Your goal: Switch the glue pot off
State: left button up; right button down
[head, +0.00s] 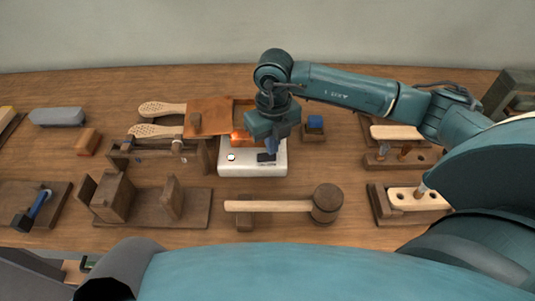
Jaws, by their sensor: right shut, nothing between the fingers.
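The glue pot is a white box (237,169) in the middle of the bench, with an orange glowing part (241,138) at its back. A small round white knob (231,157) is on its top at the left, and a dark switch-like patch (266,157) is on its top at the right. My right gripper (271,150) points down over the dark patch, shut and empty. Its fingertips are at or just above the patch; I cannot tell if they touch. The switch's position is too small to read. My left gripper is not in view.
A mallet (270,205) lies in front of the glue pot. A wooden clamp stand (160,155) and wooden blocks (115,195) stand to the left. A small block with a blue top (315,124) is close by on the right, with peg racks (400,158) farther right.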

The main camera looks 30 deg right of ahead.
jog(key=shift+f+b, duration=0.75)
jog(key=shift+f, duration=0.2)
jog(key=shift+r, duration=0.1)
jog(key=shift+r+p, duration=2.3)
jog(key=shift+r, duration=1.2)
jog(key=shift+f, duration=0.1)
